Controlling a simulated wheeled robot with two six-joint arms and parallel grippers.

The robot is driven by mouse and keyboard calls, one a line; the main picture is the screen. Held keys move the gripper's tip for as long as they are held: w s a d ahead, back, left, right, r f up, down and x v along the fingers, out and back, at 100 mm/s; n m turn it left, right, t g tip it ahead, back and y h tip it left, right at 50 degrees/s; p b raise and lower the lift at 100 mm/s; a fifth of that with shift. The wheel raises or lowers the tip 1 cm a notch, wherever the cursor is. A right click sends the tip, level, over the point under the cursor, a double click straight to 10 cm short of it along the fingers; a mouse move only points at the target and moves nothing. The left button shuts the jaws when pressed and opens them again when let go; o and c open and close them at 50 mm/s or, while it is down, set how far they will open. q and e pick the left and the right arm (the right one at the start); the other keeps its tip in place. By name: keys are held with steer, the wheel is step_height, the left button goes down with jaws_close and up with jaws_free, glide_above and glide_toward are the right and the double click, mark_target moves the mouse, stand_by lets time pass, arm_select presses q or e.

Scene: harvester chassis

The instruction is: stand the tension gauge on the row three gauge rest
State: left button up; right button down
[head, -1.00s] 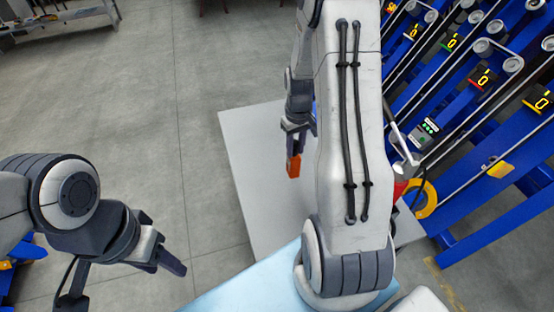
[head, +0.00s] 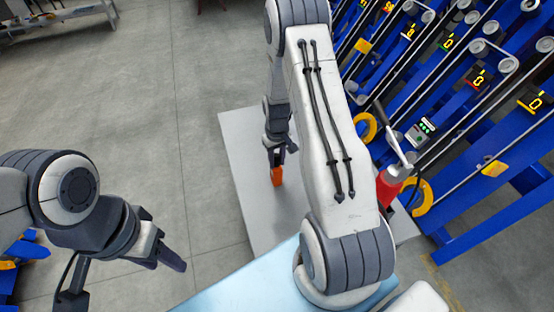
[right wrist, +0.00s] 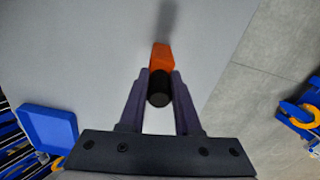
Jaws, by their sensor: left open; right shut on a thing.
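My right gripper (head: 275,148) is shut on an orange block with a black round part, apparently the tension gauge (head: 277,176). In the right wrist view the gauge's orange end (right wrist: 160,57) points away from the fingers, and its black part (right wrist: 159,88) sits between the fingertips of the right gripper (right wrist: 159,80). It hangs over a pale grey surface; I cannot tell whether they touch. My left gripper (head: 168,256) is open and empty at the lower left. I cannot tell which part is the row three gauge rest.
Blue slanted rows with rollers and lit number displays (head: 478,80) fill the right. A red tool-like thing (head: 390,187) and yellow rings (head: 418,196) are near them. A blue square tray (right wrist: 47,130) shows in the right wrist view. The pale platform (head: 240,150) looks bare; open floor lies left.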

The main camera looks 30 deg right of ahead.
steer(key=shift+f, duration=0.15)
steer(key=c, duration=0.6)
jaws_free()
